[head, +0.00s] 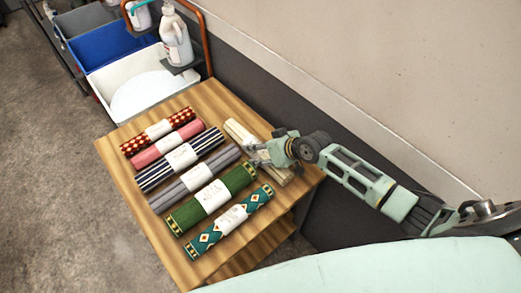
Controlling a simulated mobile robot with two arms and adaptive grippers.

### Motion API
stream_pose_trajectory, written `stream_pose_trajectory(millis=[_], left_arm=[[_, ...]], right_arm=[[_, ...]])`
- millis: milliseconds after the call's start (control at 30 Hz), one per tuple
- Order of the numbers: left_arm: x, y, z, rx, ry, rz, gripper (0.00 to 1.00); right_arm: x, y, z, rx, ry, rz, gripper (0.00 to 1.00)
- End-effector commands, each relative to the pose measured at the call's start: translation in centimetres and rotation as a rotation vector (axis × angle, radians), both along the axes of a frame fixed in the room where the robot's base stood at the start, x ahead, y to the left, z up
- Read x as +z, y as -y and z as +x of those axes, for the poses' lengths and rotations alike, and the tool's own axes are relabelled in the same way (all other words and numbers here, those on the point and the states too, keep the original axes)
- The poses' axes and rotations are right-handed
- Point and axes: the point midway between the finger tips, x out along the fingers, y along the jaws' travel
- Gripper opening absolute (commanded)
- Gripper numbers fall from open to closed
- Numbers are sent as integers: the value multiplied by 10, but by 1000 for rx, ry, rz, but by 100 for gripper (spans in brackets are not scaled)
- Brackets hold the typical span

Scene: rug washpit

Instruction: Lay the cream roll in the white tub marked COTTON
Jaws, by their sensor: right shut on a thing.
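The cream roll (240,134) lies at the right back side of the wooden table, partly hidden by my right gripper. My right gripper (256,153) reaches in from the right and is shut on the cream roll near its middle. I cannot tell whether the roll touches the table or is slightly lifted. The white tub (112,82) stands beyond the table's far edge, with a pale round surface inside. No COTTON marking can be read from here. My left gripper is not in view.
Several patterned and plain rolls with white bands, including a green roll (186,216) and a grey roll (172,194), lie side by side on the wooden table (150,243). A blue tub (110,47) and white bottles (176,45) stand near the white tub. A wall runs along the right.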

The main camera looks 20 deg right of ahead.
Motion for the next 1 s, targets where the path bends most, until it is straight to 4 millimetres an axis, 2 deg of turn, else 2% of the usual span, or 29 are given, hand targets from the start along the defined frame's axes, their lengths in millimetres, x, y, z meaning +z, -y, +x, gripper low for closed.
stream_pose_trajectory(millis=[33,67,267,667,767,1000], left_arm=[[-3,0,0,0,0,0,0],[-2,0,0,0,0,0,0],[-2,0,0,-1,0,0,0],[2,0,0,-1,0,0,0],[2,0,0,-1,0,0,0],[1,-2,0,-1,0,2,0]], right_arm=[[-2,0,1,0,2,1,6],[-3,0,0,0,0,0,44],[-2,0,0,0,-1,0,61],[4,1,-1,0,-1,-1,62],[11,7,-9,0,0,-2,62],[45,27,-40,3,-1,-5,62]])
